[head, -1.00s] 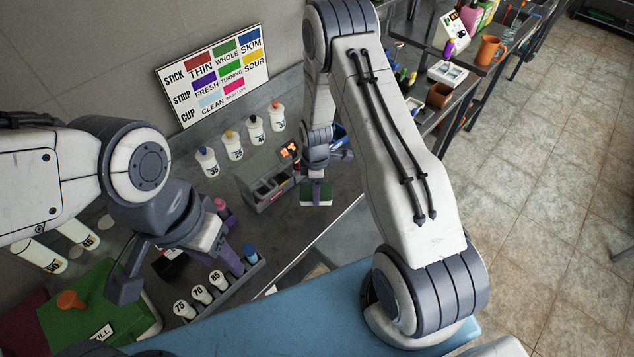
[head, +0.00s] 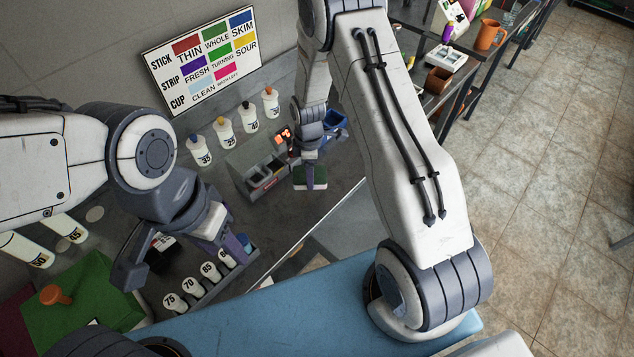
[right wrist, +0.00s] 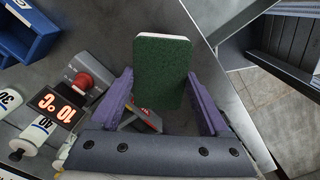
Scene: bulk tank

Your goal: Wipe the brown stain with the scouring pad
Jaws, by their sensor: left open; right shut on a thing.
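The scouring pad (head: 311,178) is green on one side with a white layer on the other. My right gripper (head: 308,164) is shut on it over the grey counter; I cannot tell whether the pad touches the surface. In the right wrist view the pad (right wrist: 162,72) stands between the purple fingers of my right gripper (right wrist: 162,100), green face showing. My left gripper (head: 180,260) is open and empty, above the counter near the white numbered bottles. I cannot make out the brown stain in either view.
A grey box with compartments (head: 258,172) stands left of the pad, with a red-lit display (right wrist: 58,107) near it. Several white bottles (head: 223,132) stand along the wall. A blue bin (head: 335,124) is behind my right gripper. A green box (head: 85,300) is at lower left.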

